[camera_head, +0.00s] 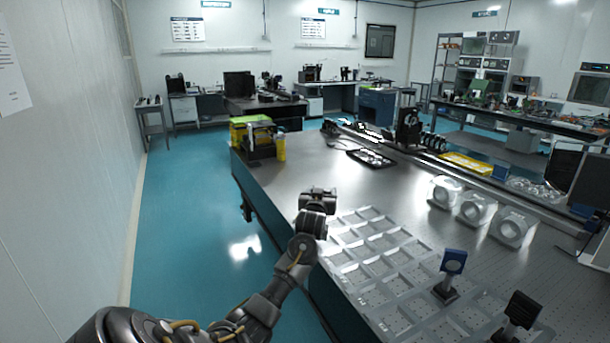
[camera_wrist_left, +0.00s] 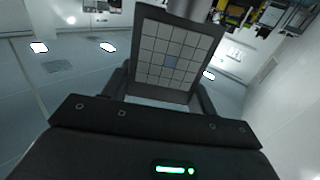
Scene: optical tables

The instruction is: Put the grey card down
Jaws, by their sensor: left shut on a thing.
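The grey card (camera_wrist_left: 190,50) shows in the left wrist view as a dark-framed plate with a light grey grid and one bluish square near the middle. My left gripper (camera_wrist_left: 163,88) is shut on its holder, with a finger on either side of the card's lower part. In the head view my left gripper (camera_head: 318,200) is above the near left edge of the metal optical table (camera_head: 290,180), beside the clear compartment tray. I cannot make out the card in the head view. My right gripper is not in view.
A clear tray (camera_head: 372,240) with many shallow compartments covers the near table; a blue-faced mount (camera_head: 453,262) and a black mount (camera_head: 521,310) stand on it. Several clear round-holed blocks (camera_head: 475,208) stand to the right. Bare tabletop lies behind my gripper, before yellow boxes (camera_head: 252,135).

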